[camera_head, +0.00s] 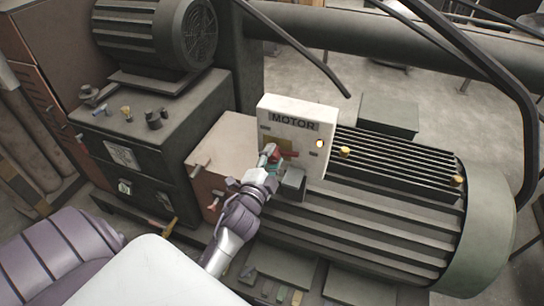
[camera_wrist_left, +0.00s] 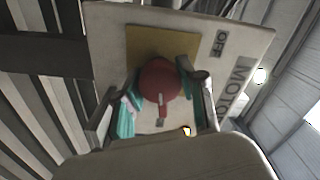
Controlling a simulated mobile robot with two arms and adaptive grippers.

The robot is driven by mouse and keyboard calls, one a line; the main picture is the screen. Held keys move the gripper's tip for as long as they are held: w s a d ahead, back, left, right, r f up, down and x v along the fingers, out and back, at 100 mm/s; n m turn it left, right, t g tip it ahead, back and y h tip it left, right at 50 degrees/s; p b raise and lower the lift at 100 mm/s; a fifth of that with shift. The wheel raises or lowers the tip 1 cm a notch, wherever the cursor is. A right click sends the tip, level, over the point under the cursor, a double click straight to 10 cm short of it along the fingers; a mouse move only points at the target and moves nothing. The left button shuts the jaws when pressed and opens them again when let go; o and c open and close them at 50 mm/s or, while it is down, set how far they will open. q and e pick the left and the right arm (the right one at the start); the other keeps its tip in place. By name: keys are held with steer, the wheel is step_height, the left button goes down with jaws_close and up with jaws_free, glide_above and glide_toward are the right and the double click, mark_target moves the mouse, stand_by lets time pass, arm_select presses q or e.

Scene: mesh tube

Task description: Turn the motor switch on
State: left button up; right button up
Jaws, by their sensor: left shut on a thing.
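The white motor panel (camera_head: 298,110) with the word MOTOR stands upright in front of the big ribbed motor. Its round red switch knob (camera_wrist_left: 158,80) sits on a yellow plate (camera_wrist_left: 140,40) in the left wrist view; some red also shows in the head view (camera_head: 274,151). A pale mark on the knob points toward the bottom of the wrist picture, away from the OFF label (camera_wrist_left: 220,43). My left gripper (camera_head: 269,158) is shut on the knob, its teal fingertips at both sides (camera_wrist_left: 158,98). My right gripper is not in view.
A small lamp (camera_head: 320,143) on the panel's right side looks bright. The large ribbed motor (camera_head: 390,200) lies right of the panel. A dark cabinet (camera_head: 150,170) with knobs and a second motor (camera_head: 160,35) stand left. A black curved pipe (camera_head: 300,50) passes above the panel.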

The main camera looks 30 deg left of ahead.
arm_select(q)
steer(key=shift+m, duration=1)
steer(key=o, duration=1.2)
steer(key=shift+c, duration=0.2)
steer(key=v, duration=0.7)
steer(key=shift+s, duration=0.25)
steer(key=shift+d+f, duration=0.1)
steer(key=shift+d, duration=0.05)
